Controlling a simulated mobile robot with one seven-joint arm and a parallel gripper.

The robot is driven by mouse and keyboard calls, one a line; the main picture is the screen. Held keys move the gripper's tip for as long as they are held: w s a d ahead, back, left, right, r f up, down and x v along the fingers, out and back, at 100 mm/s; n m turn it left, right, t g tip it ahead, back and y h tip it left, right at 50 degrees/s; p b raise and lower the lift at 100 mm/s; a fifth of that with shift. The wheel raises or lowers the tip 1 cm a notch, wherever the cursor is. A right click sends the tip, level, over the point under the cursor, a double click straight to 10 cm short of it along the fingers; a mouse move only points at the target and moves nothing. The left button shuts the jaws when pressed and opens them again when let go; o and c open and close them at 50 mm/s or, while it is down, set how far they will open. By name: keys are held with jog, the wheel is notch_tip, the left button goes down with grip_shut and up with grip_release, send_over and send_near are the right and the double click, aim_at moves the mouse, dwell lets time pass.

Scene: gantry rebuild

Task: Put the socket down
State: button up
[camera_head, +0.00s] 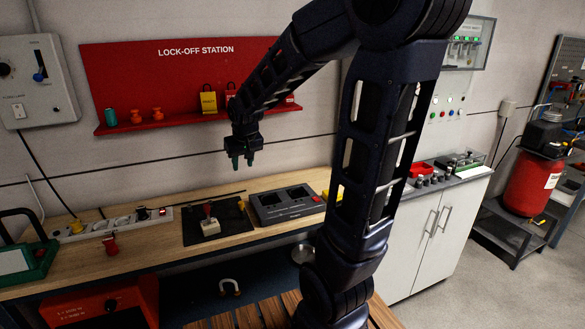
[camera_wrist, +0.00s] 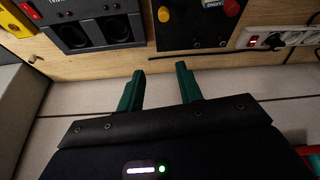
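My gripper (camera_head: 242,162) hangs above the wooden bench (camera_head: 270,180), well clear of it, with its fingers pointing down. In the wrist view my gripper's two green fingers (camera_wrist: 163,86) stand apart with nothing between them. No thing is plainly recognisable as the socket. Several small dark cylindrical pieces (camera_head: 433,178) stand on the white cabinet's top, too small to identify. A power strip with outlets (camera_head: 118,224) lies at the bench's left. A grey box with two dark wells (camera_head: 285,205) sits on the bench near my gripper.
A red shelf (camera_head: 180,122) with padlocks is on the wall behind.

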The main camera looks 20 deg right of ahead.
jog(key=s+d+r, duration=0.2)
jog(key=s+d, duration=0.1)
jog(key=s, duration=0.3)
jog(key=s+d+r+m, duration=0.1)
jog(key=s+d, duration=0.2)
jog(key=s, duration=0.4)
jog(key=s+d+r, duration=0.2)
jog(key=s+d, duration=0.1)
jog(key=s, duration=0.4)
jog(key=shift+s+d+r+m, duration=0.2)
jog(key=shift+r+m, duration=0.1)
jog(key=shift+m, duration=0.1)
